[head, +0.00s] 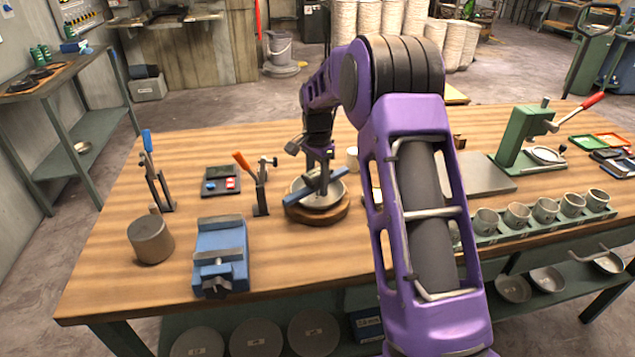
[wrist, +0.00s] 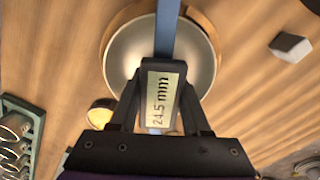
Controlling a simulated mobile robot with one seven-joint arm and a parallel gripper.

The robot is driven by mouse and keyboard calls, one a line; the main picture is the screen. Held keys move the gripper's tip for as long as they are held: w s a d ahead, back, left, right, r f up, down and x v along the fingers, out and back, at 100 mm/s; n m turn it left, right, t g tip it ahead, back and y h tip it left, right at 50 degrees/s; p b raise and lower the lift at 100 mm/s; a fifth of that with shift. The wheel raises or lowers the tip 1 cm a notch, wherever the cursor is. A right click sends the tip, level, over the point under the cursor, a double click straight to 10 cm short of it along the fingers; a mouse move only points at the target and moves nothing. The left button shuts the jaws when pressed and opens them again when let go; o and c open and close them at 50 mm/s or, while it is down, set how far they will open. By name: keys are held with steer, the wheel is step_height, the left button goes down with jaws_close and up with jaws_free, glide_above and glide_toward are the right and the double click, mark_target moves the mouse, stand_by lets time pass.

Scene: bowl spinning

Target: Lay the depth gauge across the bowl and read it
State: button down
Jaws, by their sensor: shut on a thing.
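The depth gauge is a blue bar (head: 332,177) with a display (wrist: 162,100) that shows 24.5 mm. My gripper (head: 323,172) is shut on the gauge's middle, and the jaws flank the display in the wrist view (wrist: 160,78). The metal bowl (wrist: 130,55) sits on a round wooden base (head: 318,218) on the bench. The bar (wrist: 168,25) spans the bowl from rim to rim as seen from above. I cannot tell whether it touches the rim. The gauge's underside and part of the bowl are hidden.
A toggle clamp with an orange handle (head: 251,175) stands left of the bowl. A blue vise (head: 221,252) and a brown cylinder (head: 151,239) are nearer left. A row of metal cups (head: 517,214) and a green press (head: 520,138) are at right. Bare bench lies in front of the bowl.

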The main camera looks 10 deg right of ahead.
mark_target(318, 172)
step_height(318, 172, up, 9)
steer(key=shift+r+p, duration=0.1)
steer(key=shift+p, duration=0.6)
steer(key=shift+f, duration=1.05)
steer(key=shift+f+b, duration=1.35)
steer(key=shift+f, duration=2.05)
steer(key=shift+f, duration=0.25)
steer(key=shift+c, duration=1.4)
jaws_free()
step_height(318, 172, up, 17)
steer(key=p, duration=0.2)
steer(key=shift+r, duration=0.2)
